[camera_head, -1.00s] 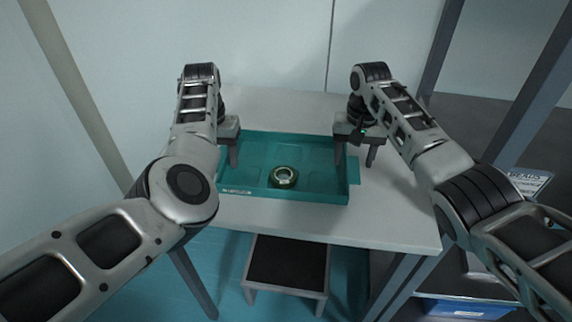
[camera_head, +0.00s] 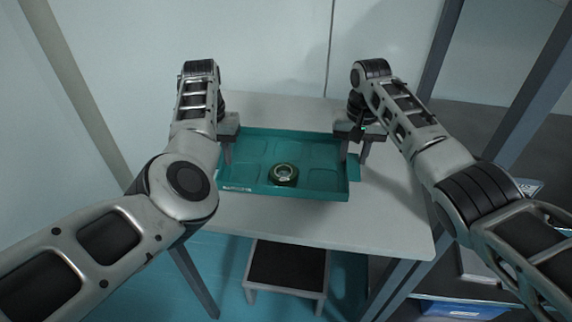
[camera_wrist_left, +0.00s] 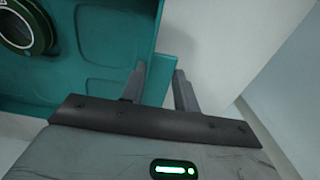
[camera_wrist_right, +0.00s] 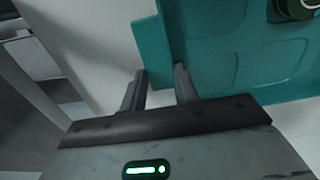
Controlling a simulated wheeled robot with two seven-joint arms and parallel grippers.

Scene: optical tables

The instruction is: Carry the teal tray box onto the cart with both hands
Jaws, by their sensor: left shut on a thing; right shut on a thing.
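The teal tray box (camera_head: 262,192) is at the white table, level or nearly so, with a dark green ring-shaped part (camera_head: 284,174) inside near its front wall. My left gripper (camera_head: 226,155) is shut on the tray's left end; in the left wrist view its fingers (camera_wrist_left: 158,88) straddle the teal edge. My right gripper (camera_head: 355,158) is shut on the right end; in the right wrist view its fingers (camera_wrist_right: 160,86) straddle the teal edge there. I cannot tell how far the tray's underside is above the tabletop. I cannot clearly identify the cart.
The white table (camera_head: 390,225) has bare surface in front of and right of the tray. A low black-topped step stool (camera_head: 288,272) stands beneath its front edge. Grey posts rise at left and right (camera_head: 530,100). A blue bin (camera_head: 462,308) shows at lower right.

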